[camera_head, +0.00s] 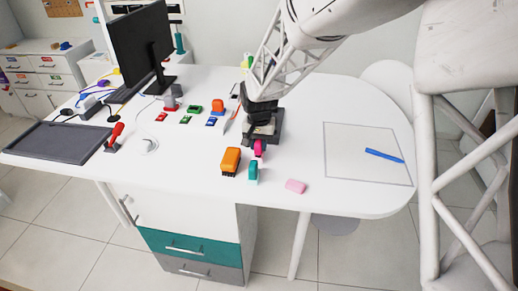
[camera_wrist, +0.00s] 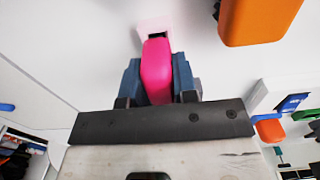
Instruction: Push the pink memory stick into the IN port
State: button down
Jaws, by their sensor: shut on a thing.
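The pink memory stick (camera_head: 258,147) is between the fingers of my gripper (camera_head: 260,131). In the wrist view, my gripper (camera_wrist: 158,88) is shut on the same bright pink stick (camera_wrist: 156,68), whose far end points to the top of the picture. A pale pink piece (camera_wrist: 150,23) with a dark patch shows just past that end; I cannot tell whether they touch. No IN label is readable, and I cannot tell which thing is the IN port. A teal block (camera_head: 253,172) stands just in front of the stick in the head view.
An orange block (camera_head: 230,160) stands to the left, also in the wrist view (camera_wrist: 258,18). A pale pink block (camera_head: 295,186) lies to the right. Several small coloured pieces, a monitor (camera_head: 140,40) and a dark mat (camera_head: 58,142) are left. The table's right has a blue pen (camera_head: 384,155).

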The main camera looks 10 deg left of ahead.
jog(key=shift+r, duration=0.8)
dwell(0.9)
jog(key=shift+r, duration=1.75)
jog(key=shift+r, duration=0.15)
dwell(0.6)
jog(key=shift+r, duration=1.5)
jog(key=w+f+n, duration=0.1)
jog(key=w+n, duration=1.7)
jog(key=w, duration=0.9)
jog(key=shift+w+d, duration=0.25)
